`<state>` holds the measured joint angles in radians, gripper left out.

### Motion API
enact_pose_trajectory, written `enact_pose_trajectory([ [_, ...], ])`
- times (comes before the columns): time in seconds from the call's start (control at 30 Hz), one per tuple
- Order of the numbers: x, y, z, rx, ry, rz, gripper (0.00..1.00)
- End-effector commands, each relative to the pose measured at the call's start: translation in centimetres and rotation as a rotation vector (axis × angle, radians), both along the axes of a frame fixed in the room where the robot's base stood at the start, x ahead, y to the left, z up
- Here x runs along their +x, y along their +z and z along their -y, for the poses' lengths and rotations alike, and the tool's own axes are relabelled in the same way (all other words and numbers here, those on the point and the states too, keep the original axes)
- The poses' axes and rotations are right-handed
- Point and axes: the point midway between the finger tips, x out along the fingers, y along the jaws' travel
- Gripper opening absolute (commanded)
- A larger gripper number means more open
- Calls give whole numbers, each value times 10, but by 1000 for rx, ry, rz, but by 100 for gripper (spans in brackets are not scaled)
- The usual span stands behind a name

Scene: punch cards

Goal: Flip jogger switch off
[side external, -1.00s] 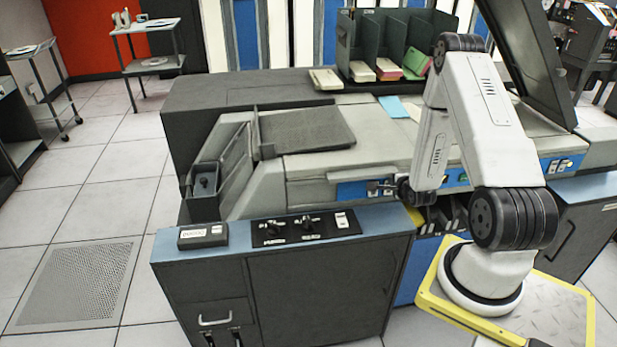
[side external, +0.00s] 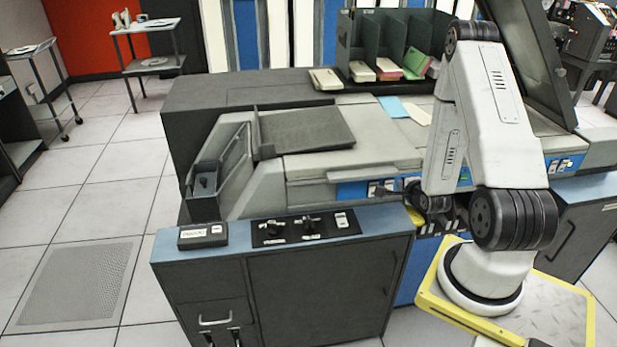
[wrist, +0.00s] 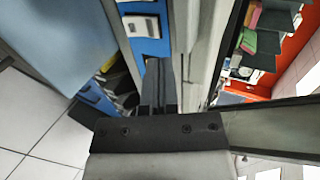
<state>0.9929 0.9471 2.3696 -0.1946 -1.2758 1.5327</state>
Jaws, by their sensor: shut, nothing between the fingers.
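My gripper (side external: 402,190) is shut and empty, just in front of the blue strip (side external: 350,191) on the machine's front. In the wrist view, its narrow dark fingers (wrist: 158,66) lie together, beside the blue strip and below a white rocker switch (wrist: 141,26) on it. They appear apart from that switch. In the side view, white switches (side external: 376,189) show on the strip just left of the fingertips, partly near the gripper. Labels are too small to read, so I cannot tell which is the jogger switch or its position.
The left desk carries a black panel with knobs (side external: 308,226), a white switch (side external: 342,219) and a small box (side external: 203,236). The grey machine top overhangs the blue strip. A card rack (side external: 395,45) stands behind. More switches (side external: 560,165) sit at right.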

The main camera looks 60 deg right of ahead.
Motion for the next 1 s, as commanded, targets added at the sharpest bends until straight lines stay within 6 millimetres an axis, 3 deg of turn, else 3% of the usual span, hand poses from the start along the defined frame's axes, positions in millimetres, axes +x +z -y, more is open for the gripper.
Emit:
enact_pose_trajectory([
  [0.2, -9, 6, -8, 0, -1, 0, 0],
  [0.67, -9, 7, -10, -1, 4, -3, 0],
  [0.87, 4, 12, -17, -22, 67, -67, 0],
  [1.0, 22, 18, -31, -58, 178, -176, 0],
])
